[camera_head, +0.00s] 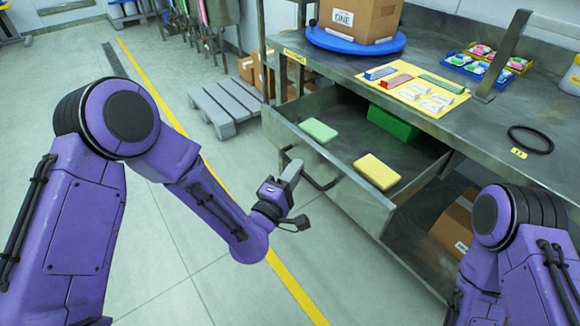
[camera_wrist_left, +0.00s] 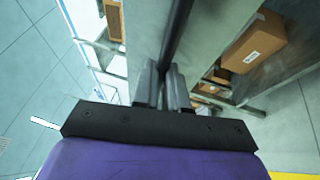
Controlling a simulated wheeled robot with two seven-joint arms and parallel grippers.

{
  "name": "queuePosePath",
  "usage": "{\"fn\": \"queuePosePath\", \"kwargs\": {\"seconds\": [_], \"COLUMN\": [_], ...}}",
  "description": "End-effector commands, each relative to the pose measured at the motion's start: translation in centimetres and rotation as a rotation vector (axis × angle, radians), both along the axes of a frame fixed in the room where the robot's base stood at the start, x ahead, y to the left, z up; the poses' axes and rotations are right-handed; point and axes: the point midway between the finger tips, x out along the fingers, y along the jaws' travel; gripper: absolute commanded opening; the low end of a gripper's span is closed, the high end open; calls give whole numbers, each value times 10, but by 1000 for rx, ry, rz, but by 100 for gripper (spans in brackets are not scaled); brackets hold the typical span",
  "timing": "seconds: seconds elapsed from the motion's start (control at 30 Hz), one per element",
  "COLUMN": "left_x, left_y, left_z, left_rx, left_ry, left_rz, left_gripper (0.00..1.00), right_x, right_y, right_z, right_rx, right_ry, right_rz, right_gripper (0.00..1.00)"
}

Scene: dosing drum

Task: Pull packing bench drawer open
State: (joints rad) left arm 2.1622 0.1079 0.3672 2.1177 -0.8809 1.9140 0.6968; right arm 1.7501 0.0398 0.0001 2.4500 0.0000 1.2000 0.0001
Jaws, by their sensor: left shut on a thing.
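The packing bench drawer (camera_head: 348,184) is pulled out from under the steel bench, its inside showing. A green block (camera_head: 318,130), a yellow block (camera_head: 376,172) and a larger green box (camera_head: 393,122) lie in it. My left gripper (camera_head: 293,166) is at the dark bar handle (camera_head: 322,186) on the drawer's front. In the left wrist view, the gripper's two fingers (camera_wrist_left: 165,88) are shut on the handle bar (camera_wrist_left: 178,40). Of my right arm only the purple upper links show at the lower right; the right gripper is out of view.
The bench top (camera_head: 350,75) holds a carton on a blue turntable (camera_head: 356,40), a yellow mat (camera_head: 415,92) with small items, and a black ring (camera_head: 530,139). The floor left of the drawer is clear.

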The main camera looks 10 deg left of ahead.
Motion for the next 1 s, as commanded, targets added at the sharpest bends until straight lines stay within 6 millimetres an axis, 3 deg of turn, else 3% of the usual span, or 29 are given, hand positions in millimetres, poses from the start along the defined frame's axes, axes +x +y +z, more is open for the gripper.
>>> {"fn": "queuePosePath", "kwargs": {"seconds": [0.4,0.43,0.5,0.83,1.0], "left_x": [-3,-3,-3,-6,-37], "left_y": [-3,-3,-3,1,11], "left_z": [-1,-2,-1,-2,-10], "left_rx": [3,3,2,2,2], "left_ry": [3,3,3,2,5], "left_rz": [-13,-13,-12,-6,-8], "left_gripper": [0,19,37,37,37], "right_x": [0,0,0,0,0], "right_y": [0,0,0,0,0], "right_z": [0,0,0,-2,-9], "right_rx": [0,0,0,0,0], "right_ry": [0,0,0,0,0], "right_rz": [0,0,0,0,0], "right_gripper": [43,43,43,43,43]}}
